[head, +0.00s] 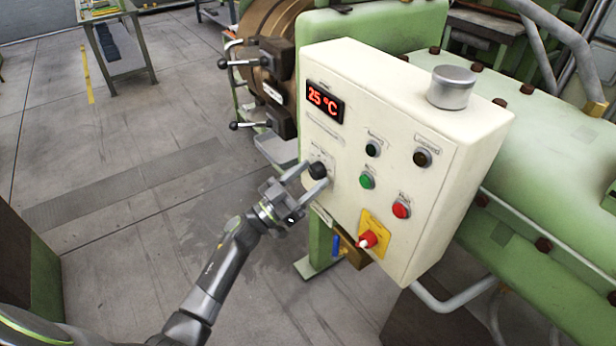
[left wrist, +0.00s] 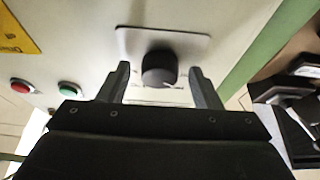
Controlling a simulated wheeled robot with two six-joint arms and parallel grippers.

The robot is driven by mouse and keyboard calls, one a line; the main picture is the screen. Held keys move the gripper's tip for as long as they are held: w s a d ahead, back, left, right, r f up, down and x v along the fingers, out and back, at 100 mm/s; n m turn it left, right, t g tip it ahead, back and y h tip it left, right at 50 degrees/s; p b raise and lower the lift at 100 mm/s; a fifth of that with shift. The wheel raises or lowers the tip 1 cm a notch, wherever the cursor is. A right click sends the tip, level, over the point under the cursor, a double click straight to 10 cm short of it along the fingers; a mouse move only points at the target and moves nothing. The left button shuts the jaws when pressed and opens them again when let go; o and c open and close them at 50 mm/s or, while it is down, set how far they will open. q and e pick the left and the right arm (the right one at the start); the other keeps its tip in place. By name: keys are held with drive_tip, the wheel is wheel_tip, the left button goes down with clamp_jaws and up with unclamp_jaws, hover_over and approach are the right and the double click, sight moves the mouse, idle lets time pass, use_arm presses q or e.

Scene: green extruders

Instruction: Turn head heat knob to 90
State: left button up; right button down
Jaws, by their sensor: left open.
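The head heat knob (head: 317,171) is a black round knob on the cream control panel (head: 400,130), below the red display (head: 324,102), which reads 25 °C. My left gripper (head: 306,182) is at the knob with its fingers spread. In the left wrist view the knob (left wrist: 159,68) sits between the two open fingers (left wrist: 160,80), with a gap on each side. A pale plate (left wrist: 190,45) lies behind the knob. My right gripper is not in view.
Black-knobbed levers (head: 240,63) stick out at the machine's left. The floor (head: 130,200) at left is clear.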

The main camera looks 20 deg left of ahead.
use_arm(q)
drive_tip(key=c, duration=1)
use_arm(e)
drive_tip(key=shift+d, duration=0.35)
